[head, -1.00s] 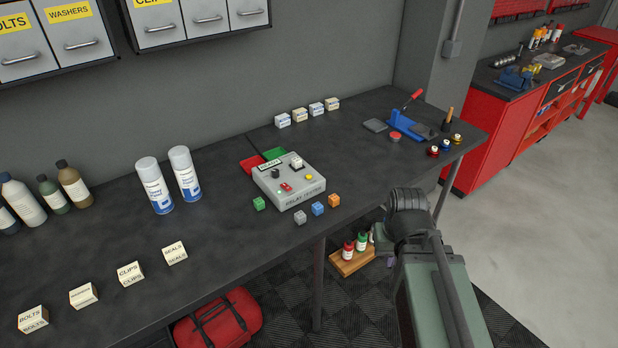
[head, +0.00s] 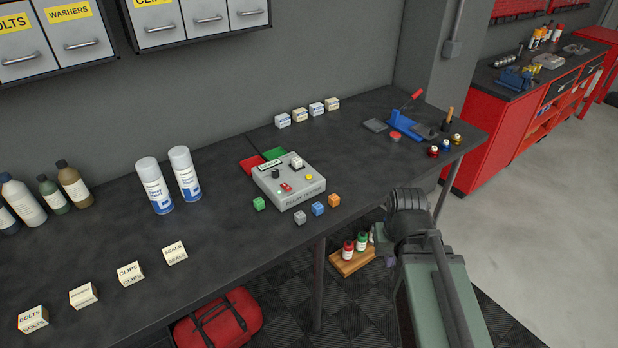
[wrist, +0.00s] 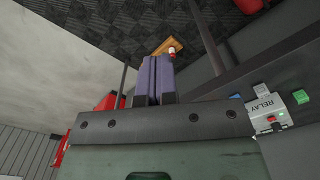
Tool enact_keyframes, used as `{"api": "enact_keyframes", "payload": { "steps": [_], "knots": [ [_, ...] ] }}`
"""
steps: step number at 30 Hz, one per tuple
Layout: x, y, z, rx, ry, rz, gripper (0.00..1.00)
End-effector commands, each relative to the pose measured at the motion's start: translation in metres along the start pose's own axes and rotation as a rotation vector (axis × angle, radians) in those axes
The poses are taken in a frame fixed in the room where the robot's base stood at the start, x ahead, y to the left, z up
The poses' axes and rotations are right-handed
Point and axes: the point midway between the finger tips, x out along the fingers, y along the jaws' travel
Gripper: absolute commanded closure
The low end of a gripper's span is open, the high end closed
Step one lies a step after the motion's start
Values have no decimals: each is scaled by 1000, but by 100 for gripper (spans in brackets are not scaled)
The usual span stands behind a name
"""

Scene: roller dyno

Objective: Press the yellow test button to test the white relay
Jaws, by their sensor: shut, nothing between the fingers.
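The grey relay tester (head: 290,196) stands on the dark workbench in the head view, and part of it shows at the right of the wrist view (wrist: 262,106). The white relay (head: 297,163) sits upright on its top at the back. The yellow test button (head: 309,177) is on its right side, with a red switch (head: 286,187) and a black knob (head: 275,173) further left. My gripper (wrist: 155,62) is shut and empty in the wrist view, apart from the tester.
Green (head: 259,204), grey (head: 300,217), blue (head: 318,208) and orange (head: 334,200) cubes lie close around the tester's front. Red (head: 253,164) and green (head: 274,154) pads lie behind it. Spray cans (head: 155,186) stand to its left. A wooden tray (head: 351,263) with bottles is below the bench.

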Motion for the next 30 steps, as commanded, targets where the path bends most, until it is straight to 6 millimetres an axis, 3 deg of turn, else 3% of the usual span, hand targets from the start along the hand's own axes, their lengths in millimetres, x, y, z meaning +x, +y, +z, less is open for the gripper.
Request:
{"api": "enact_keyframes", "payload": {
  "steps": [5,8,24,30],
  "knots": [
    [-3,-16,-3,-39,0,0,100],
    [-6,-39,-29,-95,4,12,100],
    [-34,-173,-259,-411,411,255,100],
    [-53,-205,-330,-503,591,337,100]
  ]
}}
